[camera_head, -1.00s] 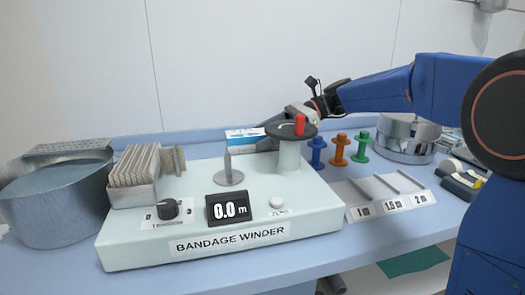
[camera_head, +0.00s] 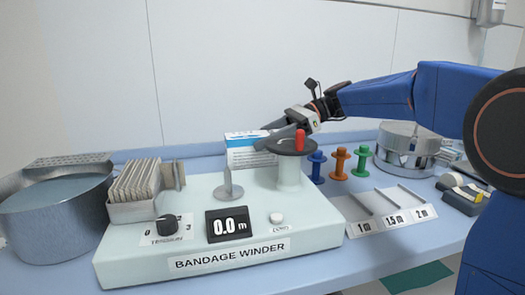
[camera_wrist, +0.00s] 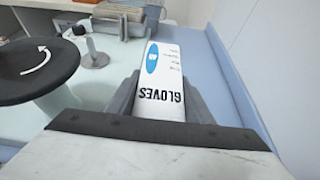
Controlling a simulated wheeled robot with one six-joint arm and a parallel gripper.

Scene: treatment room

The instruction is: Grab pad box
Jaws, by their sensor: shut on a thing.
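A white and blue box (camera_head: 246,156) is behind the bandage winder in the head view. In the wrist view the box (camera_wrist: 165,75) has a blue oval and the printed word GLOVES; no pad label shows. My gripper (camera_head: 270,141) comes from the right, behind the winder's crank disc, and is shut on the box. In the wrist view the fingers (camera_wrist: 164,100) press on both sides of the box. The winder hides the lower edge of the box in the head view, so I cannot tell its full clearance above the counter.
The bandage winder (camera_head: 130,258) has a crank disc (camera_head: 284,148) with a red handle close to my gripper. Blue, orange and green spools (camera_head: 340,164) stand to the right. Metal tins (camera_head: 405,148) are further right. A wall (camera_head: 225,65) rises behind the counter.

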